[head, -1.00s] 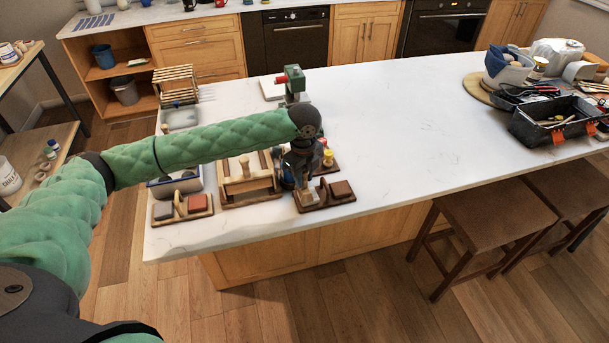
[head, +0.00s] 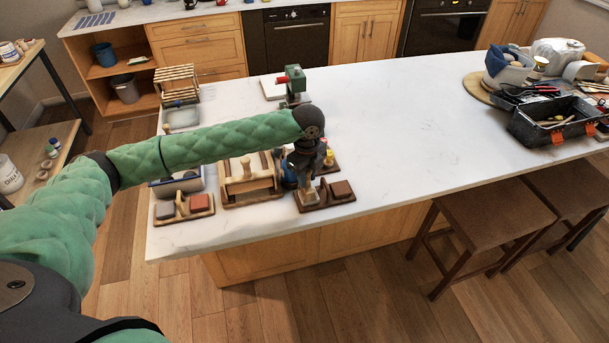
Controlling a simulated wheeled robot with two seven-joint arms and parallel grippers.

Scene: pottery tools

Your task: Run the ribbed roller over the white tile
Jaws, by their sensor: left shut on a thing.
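My left gripper (head: 308,187) points down over the wooden stand (head: 322,206) near the front edge of the counter. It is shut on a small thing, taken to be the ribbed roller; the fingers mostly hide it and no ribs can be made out. A pale tile (head: 311,199), which looks like the white tile, sits on the left part of that stand, right under the fingers. I cannot tell whether the held thing touches it. My right gripper is not in view.
A similar stand (head: 184,216) with a grey and a red tile is at left. A wooden frame (head: 250,200) stands between them. A yellow-topped item (head: 329,158) and a green device (head: 295,82) are behind. The counter's middle (head: 420,120) is clear.

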